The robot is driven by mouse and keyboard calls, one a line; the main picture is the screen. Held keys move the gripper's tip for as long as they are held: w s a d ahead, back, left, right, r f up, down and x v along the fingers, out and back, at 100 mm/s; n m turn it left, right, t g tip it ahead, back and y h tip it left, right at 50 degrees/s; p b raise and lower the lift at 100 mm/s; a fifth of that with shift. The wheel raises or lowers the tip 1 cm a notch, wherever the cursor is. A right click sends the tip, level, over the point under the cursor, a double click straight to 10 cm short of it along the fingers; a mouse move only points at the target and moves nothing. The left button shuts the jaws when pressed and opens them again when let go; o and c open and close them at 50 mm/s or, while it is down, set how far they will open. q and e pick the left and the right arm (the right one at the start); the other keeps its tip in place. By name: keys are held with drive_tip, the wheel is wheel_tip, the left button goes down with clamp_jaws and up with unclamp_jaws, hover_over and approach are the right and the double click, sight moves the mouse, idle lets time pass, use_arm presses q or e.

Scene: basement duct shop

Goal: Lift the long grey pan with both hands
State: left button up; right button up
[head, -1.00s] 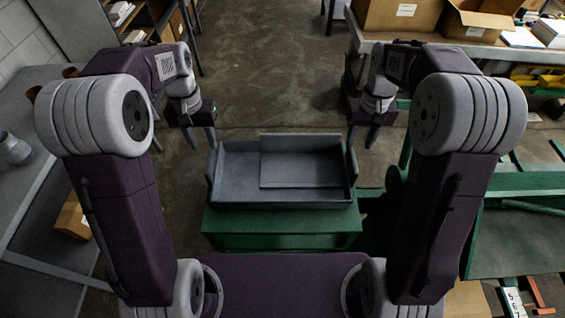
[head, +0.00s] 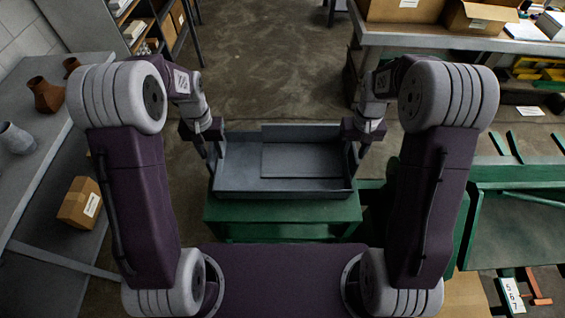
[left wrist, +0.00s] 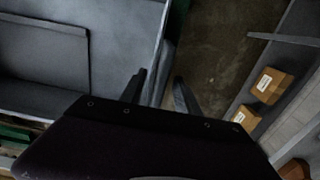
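The long grey pan (head: 300,186) is a shallow open tray with raised walls and a flat panel inside. It rests on a green stand (head: 282,214). My left gripper (head: 213,158) is at the pan's left end wall. In the left wrist view, the fingers of my left gripper (left wrist: 159,90) are apart, with the wall of the pan (left wrist: 125,45) between them; I see no clear contact. My right gripper (head: 354,155) is at the right end wall, its fingers apart on either side of it. Its fingertips are partly hidden by the wall.
A grey bench (head: 38,130) on the left holds brown and grey vessels, with a cardboard box (head: 80,203) below. A workbench (head: 460,41) with boxes stands at the back right. Green metal frames (head: 520,215) lie right of the stand. The floor behind the pan is clear.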

use_arm(q)
clamp_jaws()
use_arm(e)
clamp_jaws()
use_arm(q)
drive_tip(key=shift+w+r, duration=0.1)
use_arm(e)
drive_tip(key=shift+w+r, duration=0.1)
idle(0.9)
